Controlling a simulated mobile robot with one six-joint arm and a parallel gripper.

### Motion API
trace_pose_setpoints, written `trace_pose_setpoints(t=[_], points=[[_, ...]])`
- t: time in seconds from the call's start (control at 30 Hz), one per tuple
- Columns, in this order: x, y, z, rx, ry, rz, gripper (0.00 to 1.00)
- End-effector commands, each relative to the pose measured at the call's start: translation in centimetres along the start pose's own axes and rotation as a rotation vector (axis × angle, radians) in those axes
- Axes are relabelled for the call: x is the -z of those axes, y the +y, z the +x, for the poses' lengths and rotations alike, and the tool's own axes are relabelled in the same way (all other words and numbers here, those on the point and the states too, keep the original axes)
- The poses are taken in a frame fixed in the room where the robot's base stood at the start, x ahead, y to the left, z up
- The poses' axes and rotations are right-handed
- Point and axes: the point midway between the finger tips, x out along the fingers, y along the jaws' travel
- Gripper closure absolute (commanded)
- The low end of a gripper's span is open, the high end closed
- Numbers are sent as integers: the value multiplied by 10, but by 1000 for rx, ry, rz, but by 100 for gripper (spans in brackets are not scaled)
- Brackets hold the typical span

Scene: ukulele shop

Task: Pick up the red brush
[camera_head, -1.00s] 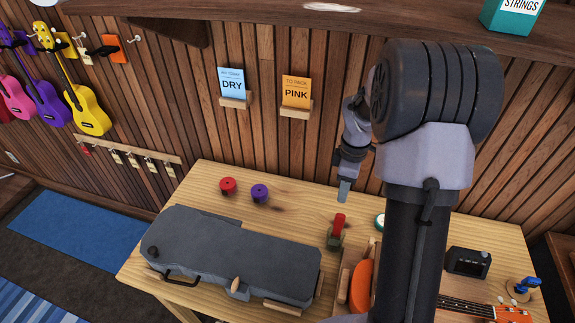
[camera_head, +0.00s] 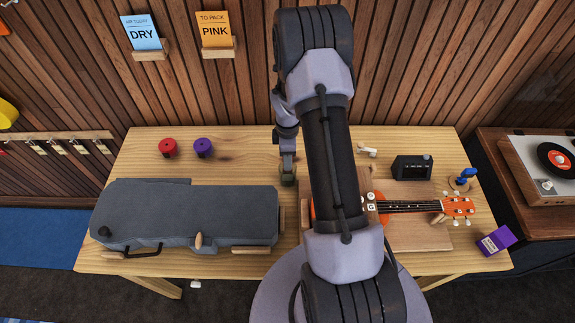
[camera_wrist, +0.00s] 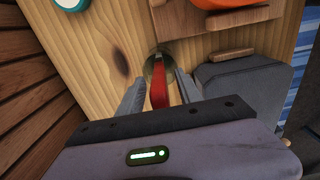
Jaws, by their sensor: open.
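The red brush (camera_wrist: 159,93) stands in a small dark green round holder (camera_wrist: 157,66) on the wooden table, seen close up in the wrist view. My gripper (camera_wrist: 160,77) is open, with one finger on each side of the red handle. I cannot tell whether either finger touches it. In the head view my gripper (camera_head: 287,163) points down at the holder (camera_head: 288,180), and the red brush is hidden behind it.
A grey ukulele case (camera_head: 190,218) lies to the left on the table (camera_head: 240,145). Red (camera_head: 168,147) and purple (camera_head: 203,148) spools stand behind it. An orange ukulele (camera_head: 397,207) lies to the right, near a black box (camera_head: 412,167).

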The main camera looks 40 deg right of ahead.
Motion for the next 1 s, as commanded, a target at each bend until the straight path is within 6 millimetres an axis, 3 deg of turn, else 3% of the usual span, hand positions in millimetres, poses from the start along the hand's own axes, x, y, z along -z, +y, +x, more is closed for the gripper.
trace_pose_setpoints(t=[0.13,0.33,0.7,1.0], points=[[0,0,-1,0,0,0,60],[0,0,-1,0,0,0,99],[0,0,-6,-1,0,0,100],[0,1,-81,-2,0,0,100]])
